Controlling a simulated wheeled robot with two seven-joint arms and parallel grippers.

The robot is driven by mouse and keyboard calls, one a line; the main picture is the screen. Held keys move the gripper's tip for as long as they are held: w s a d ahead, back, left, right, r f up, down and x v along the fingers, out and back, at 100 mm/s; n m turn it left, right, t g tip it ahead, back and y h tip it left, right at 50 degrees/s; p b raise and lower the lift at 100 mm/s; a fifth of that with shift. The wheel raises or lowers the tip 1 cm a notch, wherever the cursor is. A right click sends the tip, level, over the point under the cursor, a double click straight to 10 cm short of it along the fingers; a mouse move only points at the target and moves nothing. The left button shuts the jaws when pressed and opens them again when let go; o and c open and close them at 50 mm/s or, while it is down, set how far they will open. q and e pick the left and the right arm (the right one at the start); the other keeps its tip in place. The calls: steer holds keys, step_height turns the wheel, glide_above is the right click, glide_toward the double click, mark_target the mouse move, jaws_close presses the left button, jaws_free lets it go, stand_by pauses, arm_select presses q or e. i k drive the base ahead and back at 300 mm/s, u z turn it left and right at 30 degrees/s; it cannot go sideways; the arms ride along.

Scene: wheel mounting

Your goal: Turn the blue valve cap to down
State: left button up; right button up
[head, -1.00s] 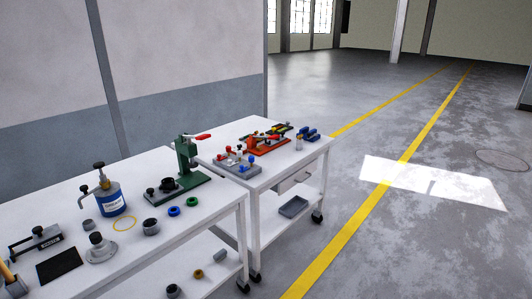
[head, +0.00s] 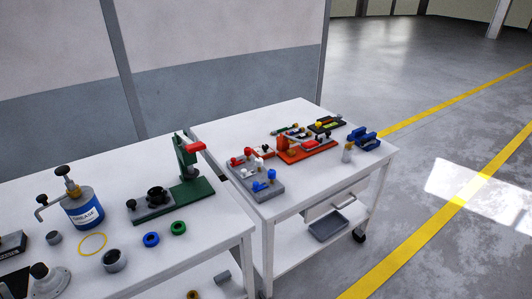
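A grey block (head: 262,191) sits at the near left corner of the right white table. It carries blue parts (head: 271,175) toward its right front and red parts (head: 247,152) toward its back left. The blue parts look like the valve cap, but they are too small to tell which way they point. Neither of my grippers is in view.
The right white table (head: 352,165) also holds an orange-red fixture (head: 305,152), a blue clamp-like part (head: 364,138) and a grey tray (head: 328,229) on its lower shelf. The left table (head: 200,245) holds a green press (head: 189,178) and a grease can (head: 83,209). Open floor lies right.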

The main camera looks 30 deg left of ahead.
mark_target(271, 174)
steer(key=u, duration=0.9)
steer(key=i, duration=0.95)
steer(key=u, duration=0.95)
